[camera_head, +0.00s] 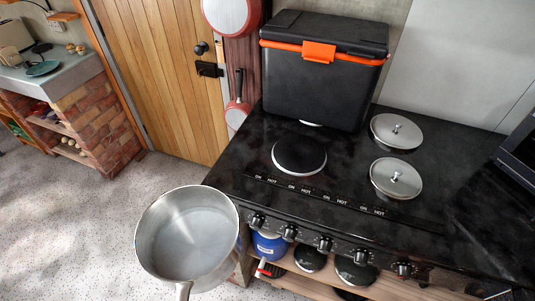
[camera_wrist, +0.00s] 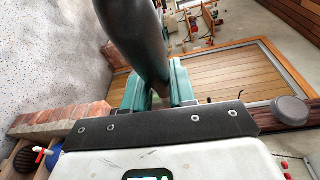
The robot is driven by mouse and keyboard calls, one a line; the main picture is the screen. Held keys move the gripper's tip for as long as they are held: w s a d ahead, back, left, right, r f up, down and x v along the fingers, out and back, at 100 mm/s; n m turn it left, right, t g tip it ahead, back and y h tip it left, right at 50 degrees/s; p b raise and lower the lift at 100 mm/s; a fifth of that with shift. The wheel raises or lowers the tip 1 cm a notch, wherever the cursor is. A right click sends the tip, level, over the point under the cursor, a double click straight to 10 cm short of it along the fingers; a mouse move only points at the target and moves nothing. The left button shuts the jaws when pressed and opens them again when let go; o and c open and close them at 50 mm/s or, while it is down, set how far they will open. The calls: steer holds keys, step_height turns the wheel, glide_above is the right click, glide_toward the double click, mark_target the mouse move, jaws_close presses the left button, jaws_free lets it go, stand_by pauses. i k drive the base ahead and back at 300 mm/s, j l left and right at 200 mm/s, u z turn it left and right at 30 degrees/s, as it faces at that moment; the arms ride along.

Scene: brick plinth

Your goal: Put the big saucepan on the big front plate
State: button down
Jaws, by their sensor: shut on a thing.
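The big saucepan (camera_head: 187,235) is a silver, empty, open pan. In the head view it is upright, in front of and left of the stove, apart from it and over the floor. Its handle points to the bottom edge, where it is cut off. In the wrist view my gripper (camera_wrist: 155,80), with teal fingers, is shut on the grey saucepan handle (camera_wrist: 138,35); the pan's bowl is not clear there. My gripper is outside the head view. The big front plate (camera_head: 299,155) is a bare black disc with a silver rim at the stove's front left.
A black cooler box (camera_head: 320,90) with an orange latch stands behind the plate, over the rear left of the stove. Two silver lids (camera_head: 396,131) (camera_head: 396,178) lie on the right. Knobs (camera_head: 325,244) line the front edge. A red pan (camera_head: 238,112) hangs beside the stove.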

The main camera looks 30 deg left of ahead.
mark_target(305, 171)
steer(key=i, duration=1.1)
